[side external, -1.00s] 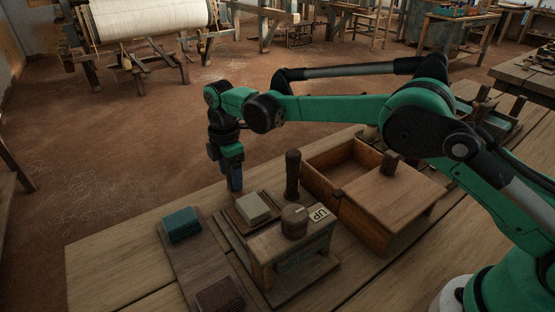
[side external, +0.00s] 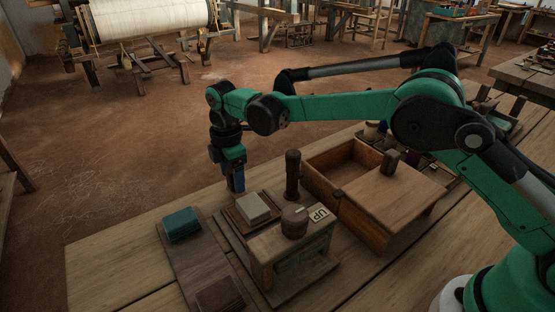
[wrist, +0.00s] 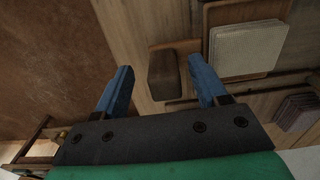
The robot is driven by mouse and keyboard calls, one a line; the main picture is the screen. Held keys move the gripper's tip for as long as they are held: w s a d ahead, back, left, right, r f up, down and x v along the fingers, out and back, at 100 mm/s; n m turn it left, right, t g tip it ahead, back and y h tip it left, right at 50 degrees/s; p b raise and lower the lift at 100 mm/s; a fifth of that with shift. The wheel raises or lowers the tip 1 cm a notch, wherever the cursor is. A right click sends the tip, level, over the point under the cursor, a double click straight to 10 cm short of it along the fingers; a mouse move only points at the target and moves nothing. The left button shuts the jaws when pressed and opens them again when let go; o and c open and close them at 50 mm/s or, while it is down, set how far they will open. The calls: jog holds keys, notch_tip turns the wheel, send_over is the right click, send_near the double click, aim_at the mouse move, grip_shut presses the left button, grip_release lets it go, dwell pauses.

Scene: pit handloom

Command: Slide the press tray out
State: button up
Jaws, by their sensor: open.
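The press tray (side external: 236,220) is a small brown wooden board at the front of the wooden press (side external: 290,250), with a cream stack (side external: 253,208) on it. In the wrist view the cream stack (wrist: 248,48) lies right of my fingers. A dark brown block (wrist: 164,74), seemingly the tray's handle, shows between the lines of my two blue fingers. My gripper (side external: 237,190) points down at the tray's far left end. In the wrist view my gripper (wrist: 163,85) is open, with gaps on both sides of the block. Contact is not visible.
The press has a round knob (side external: 294,222), an "UP" plate (side external: 319,214) and a dark upright post (side external: 292,176). A board (side external: 195,256) with a teal stack (side external: 182,225) and a dark stack (side external: 220,296) lies left. A wooden box (side external: 345,170) stands right. Table beyond the tray is clear.

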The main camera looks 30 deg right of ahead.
jog(key=shift+r, duration=3.2)
jog(key=shift+d+r, duration=0.1)
jog(key=shift+r, duration=0.05)
jog(key=s+d+r+m+t, duration=0.2)
jog(key=s+d+r+m, duration=0.1)
jog(key=d+r+m, duration=0.25)
jog(key=s+d+m+t, duration=0.1)
jog(key=s+d+m, duration=0.2)
jog(key=s+m, duration=0.1)
jog(key=s+d+f+m+t, duration=0.1)
jog(key=s+d+m+t, duration=0.1)
jog(key=s, duration=0.4)
jog(key=s+d+m+t, duration=0.2)
jog(key=s+d+m, duration=0.1)
jog(key=s+m, duration=0.2)
jog(key=shift+s+d+f+m, duration=0.25)
jog(key=shift+s+d+m, duration=0.15)
jog(key=shift+m, duration=0.35)
